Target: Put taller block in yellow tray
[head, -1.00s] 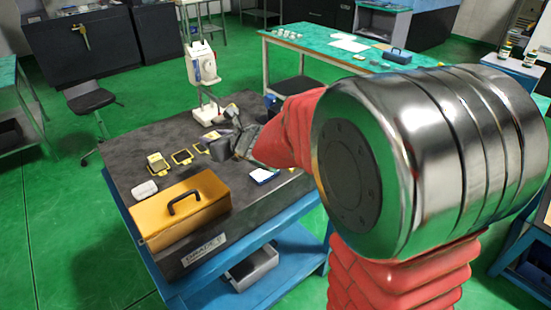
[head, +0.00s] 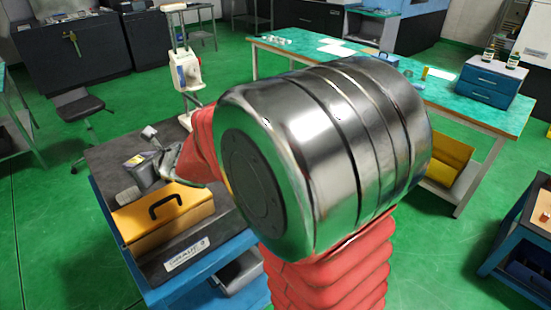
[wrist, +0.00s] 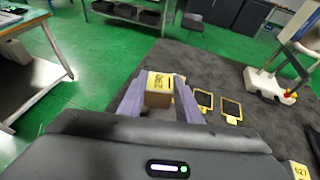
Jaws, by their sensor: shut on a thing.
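My gripper (wrist: 160,98) is shut on a tan block (wrist: 158,98) with a yellow label bearing black print, held between its two pale fingers in the wrist view. In the head view my gripper (head: 160,162) is over the dark table, behind the yellow toolbox; the block is hard to make out there. In the wrist view two small yellow-rimmed dark plates (wrist: 204,99) (wrist: 231,108) lie on the table, right of the block. A yellow open container (head: 447,158) sits under the green-topped table. I cannot tell which is the yellow tray.
A yellow toolbox (head: 165,214) with a black handle stands on the dark table near its front edge. A white machine (head: 186,72) stands at the table's back. A blue drawer unit (head: 487,80) sits on the green-topped table (head: 415,92). Green floor is open between them.

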